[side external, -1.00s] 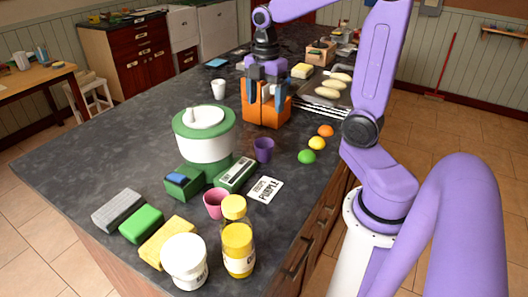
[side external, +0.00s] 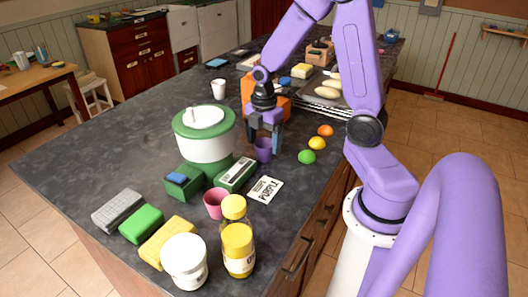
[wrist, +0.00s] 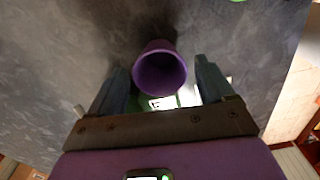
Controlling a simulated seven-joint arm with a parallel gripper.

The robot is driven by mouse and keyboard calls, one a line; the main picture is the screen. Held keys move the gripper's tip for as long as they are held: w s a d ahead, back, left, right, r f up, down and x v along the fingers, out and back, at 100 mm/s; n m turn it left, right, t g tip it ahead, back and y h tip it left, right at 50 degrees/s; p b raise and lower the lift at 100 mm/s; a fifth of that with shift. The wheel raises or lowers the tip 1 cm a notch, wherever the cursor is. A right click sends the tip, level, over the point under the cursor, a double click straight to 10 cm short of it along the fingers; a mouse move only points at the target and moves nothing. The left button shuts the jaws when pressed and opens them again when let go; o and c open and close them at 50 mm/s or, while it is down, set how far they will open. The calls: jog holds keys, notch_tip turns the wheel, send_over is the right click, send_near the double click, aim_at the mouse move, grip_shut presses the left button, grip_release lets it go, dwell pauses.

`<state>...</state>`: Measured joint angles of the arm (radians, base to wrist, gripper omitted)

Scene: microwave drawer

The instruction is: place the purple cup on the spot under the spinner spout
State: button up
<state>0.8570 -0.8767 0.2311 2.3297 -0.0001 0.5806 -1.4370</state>
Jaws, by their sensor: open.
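The purple cup (side external: 263,152) stands upright on the dark counter, just right of the green and white spinner (side external: 205,140). My gripper (side external: 264,137) is open and points down, with its fingertips close above or around the cup's top. In the wrist view the cup (wrist: 160,75) shows between the two open fingers, with a gap at each side. I cannot tell how low the fingers reach beside it. The spinner has a white drum with a green rim and a green base. Its spout and the spot under it are not clearly visible.
A label card (side external: 265,189), a pink cup (side external: 214,204) and a green box (side external: 236,175) lie in front. A green ball (side external: 307,157), yellow ball (side external: 317,143) and orange ball (side external: 325,131) sit right. An orange block (side external: 283,104) and white cup (side external: 219,89) stand behind.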

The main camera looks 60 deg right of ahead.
jog(key=shift+f, duration=0.8)
jog(key=c, duration=1.1)
jog(key=shift+r, duration=0.15)
